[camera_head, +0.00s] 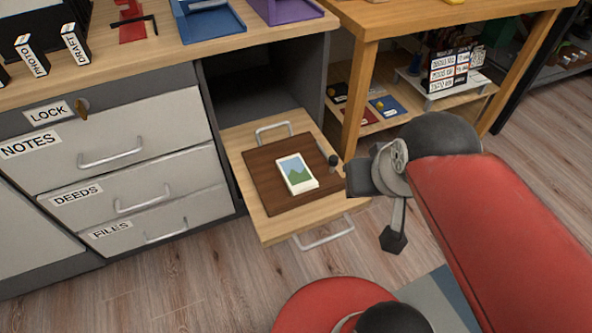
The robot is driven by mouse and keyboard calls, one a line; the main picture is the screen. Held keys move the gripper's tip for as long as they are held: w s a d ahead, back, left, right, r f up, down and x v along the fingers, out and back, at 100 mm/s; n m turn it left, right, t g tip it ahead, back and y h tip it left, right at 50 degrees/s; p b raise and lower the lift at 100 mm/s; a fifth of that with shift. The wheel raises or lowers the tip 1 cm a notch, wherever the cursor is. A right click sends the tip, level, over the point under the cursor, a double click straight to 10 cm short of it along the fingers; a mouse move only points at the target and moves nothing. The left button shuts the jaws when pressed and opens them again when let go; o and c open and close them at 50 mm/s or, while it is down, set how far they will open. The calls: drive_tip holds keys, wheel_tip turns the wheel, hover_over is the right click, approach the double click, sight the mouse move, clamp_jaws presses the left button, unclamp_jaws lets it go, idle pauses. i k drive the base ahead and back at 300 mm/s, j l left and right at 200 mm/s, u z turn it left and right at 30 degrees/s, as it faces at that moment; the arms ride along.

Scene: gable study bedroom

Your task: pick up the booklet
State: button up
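A small white booklet (297,174) with a blue and green landscape picture on its cover lies flat on a dark brown board (270,196). The board rests on a light wooden pull-out shelf (268,229), drawn out from the desk unit. My gripper (393,239) hangs to the right of the shelf, pointing down and apart from the booklet. Its dark fingers are seen edge-on, so I cannot tell whether they are open or shut. Nothing shows held at its tip.
Closed labelled drawers (126,155) are at left. A wooden table (385,20) with a low shelf of items stands at right. Blue (210,22) and purple (288,8) trays sit on the desk.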

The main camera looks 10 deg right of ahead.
sight(295, 173)
drive_tip(key=k+l+z, duration=0.15)
drive_tip(key=k+z, duration=0.2)
drive_tip(key=k, duration=0.3)
drive_tip(key=j+z, duration=0.2)
drive_tip(key=z, duration=0.3)
drive_tip(key=j+z, duration=0.2)
drive_tip(key=z, duration=0.25)
drive_tip(key=j+z, duration=0.2)
drive_tip(key=z, duration=0.3)
drive_tip(key=j+z, duration=0.2)
drive_tip(key=z, duration=0.3)
drive_tip(key=k+j, duration=0.15)
drive_tip(key=j, duration=0.25)
drive_tip(key=k+j, duration=0.2)
drive_tip(key=j, duration=0.2)
drive_tip(key=k+j, duration=0.15)
drive_tip(key=j, duration=0.25)
drive_tip(key=k+j, duration=0.15)
drive_tip(key=j, duration=0.25)
drive_tip(key=k+j, duration=0.2)
drive_tip(key=j, duration=0.2)
